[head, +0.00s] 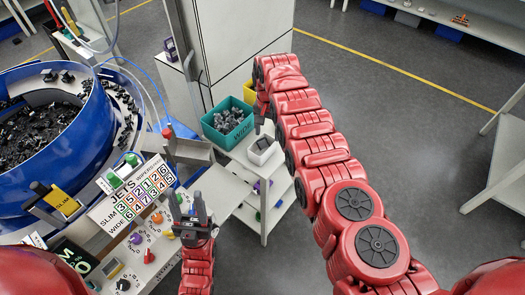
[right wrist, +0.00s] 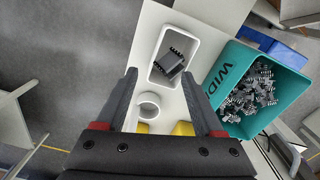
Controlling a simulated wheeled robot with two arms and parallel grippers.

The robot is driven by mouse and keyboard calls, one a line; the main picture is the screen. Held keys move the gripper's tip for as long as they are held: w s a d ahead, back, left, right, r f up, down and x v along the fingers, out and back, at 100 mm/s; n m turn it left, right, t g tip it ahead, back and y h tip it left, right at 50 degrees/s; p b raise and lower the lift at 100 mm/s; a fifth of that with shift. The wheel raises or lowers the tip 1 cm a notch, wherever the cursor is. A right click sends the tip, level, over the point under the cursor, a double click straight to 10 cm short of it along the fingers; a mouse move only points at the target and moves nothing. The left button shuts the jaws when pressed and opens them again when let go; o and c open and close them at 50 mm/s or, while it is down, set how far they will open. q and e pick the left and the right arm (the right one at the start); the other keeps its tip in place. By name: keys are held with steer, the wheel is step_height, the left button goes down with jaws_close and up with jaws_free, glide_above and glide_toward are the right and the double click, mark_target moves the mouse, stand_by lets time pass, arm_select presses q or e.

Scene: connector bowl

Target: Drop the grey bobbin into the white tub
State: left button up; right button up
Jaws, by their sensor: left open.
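The white tub (right wrist: 193,42) stands on a white stand top, with a dark grey ribbed connector lying inside it. It also shows in the head view (head: 274,156). The grey bobbin (right wrist: 148,106), a pale round ring, stands beside the tub in the right wrist view. My right gripper (right wrist: 158,82) is open above it, fingers wide apart on either side, and the bobbin appears untouched. In the head view the right gripper and arm seem to hide the bobbin. My left gripper (head: 190,203) is open and empty over the feeder's control panel.
A teal bin (head: 222,132) marked WIDE, full of connectors, stands close beside the tub. A yellow bin (head: 249,90) is behind. A blue bowl feeder (head: 85,125) fills the left.

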steer(key=shift+r, duration=0.15)
steer(key=shift+w+r, duration=0.1)
steer(key=shift+r, duration=0.5)
step_height(320, 180, up, 16)
steer(key=p, duration=0.2)
steer(key=shift+f, duration=0.15)
